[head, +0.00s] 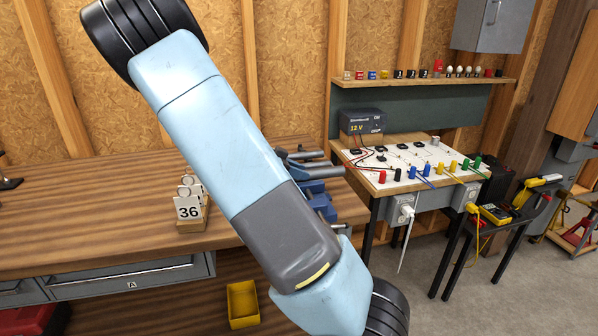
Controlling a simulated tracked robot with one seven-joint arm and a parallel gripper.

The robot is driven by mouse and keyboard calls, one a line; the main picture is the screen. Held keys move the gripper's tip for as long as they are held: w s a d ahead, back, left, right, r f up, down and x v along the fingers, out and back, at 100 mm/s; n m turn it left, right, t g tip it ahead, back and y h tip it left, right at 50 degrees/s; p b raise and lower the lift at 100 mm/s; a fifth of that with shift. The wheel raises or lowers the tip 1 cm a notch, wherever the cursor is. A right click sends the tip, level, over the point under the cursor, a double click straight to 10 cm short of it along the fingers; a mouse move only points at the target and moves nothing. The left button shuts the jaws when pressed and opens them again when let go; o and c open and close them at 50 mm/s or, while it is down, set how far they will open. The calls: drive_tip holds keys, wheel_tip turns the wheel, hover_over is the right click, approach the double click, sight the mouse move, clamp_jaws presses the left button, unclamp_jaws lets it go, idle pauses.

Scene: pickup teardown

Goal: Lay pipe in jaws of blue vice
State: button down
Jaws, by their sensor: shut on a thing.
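The blue vice (319,199) stands at the right end of the wooden workbench. My own arm crosses in front of it, so its left part and most of its jaws are hidden. Grey bar-like parts (312,166) show just above the vice, beside the edge of my arm. I cannot tell whether one of them is the pipe or part of the vice. My gripper is not visible; only larger links of my arm show.
A yellow bin (242,304) sits below. To the right is a table with a white wiring board (410,158), and a small stand with a yellow meter (494,214).

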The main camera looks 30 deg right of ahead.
drive_tip(key=shift+s+f, duration=0.15)
drive_tip(key=shift+f, duration=0.15)
